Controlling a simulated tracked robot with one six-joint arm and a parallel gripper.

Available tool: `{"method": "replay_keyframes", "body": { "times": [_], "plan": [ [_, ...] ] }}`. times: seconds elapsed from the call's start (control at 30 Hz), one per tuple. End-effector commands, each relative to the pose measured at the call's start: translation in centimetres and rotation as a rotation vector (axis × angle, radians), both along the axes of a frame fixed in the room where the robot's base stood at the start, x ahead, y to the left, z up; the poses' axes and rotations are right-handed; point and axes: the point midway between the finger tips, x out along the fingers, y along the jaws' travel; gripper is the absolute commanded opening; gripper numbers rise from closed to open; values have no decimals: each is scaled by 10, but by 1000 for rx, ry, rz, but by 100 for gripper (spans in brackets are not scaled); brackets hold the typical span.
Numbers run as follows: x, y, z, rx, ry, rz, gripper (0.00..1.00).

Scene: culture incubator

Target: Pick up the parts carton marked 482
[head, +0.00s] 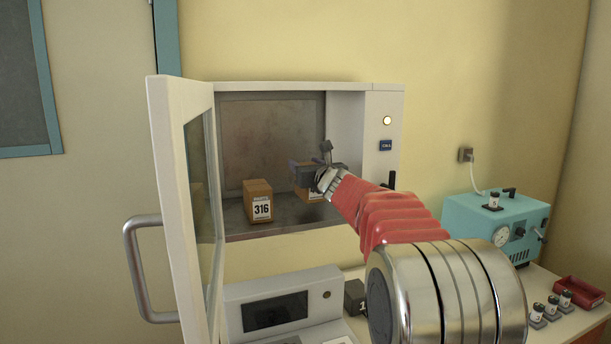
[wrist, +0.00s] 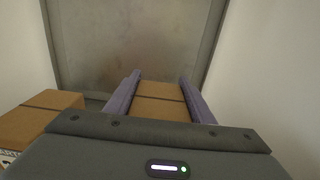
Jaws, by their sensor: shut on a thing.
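A brown carton (head: 307,194) stands inside the open incubator (head: 272,88), partly hidden behind my gripper (head: 308,168). Its white label shows only in part, so I cannot read its number. In the wrist view my gripper's two purple-grey fingers (wrist: 160,82) close on both sides of the brown carton (wrist: 160,105), which has a dark band across its top. I cannot tell whether it is clear of the shelf. A second carton, marked 316 (head: 260,207), stands to the left, apart from my gripper; it also shows in the wrist view (wrist: 38,120).
The incubator's glass door (head: 180,190) stands open at the left. Its right wall (wrist: 262,70) is close to my gripper. Below is a grey instrument (head: 283,305); at the right are a teal device (head: 475,222), small vials (head: 550,306) and a red tray (head: 580,292).

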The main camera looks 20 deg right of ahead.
Motion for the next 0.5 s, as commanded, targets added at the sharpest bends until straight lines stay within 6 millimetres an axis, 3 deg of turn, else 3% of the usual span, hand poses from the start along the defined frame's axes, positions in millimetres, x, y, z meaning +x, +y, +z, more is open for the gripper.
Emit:
{"method": "replay_keyframes", "body": {
  "times": [0.3, 0.5],
  "plan": [
    [0, -1, 42, -3, -3, -2, 19],
    [0, 0, 57, -1, -2, 0, 19]
  ]
}}
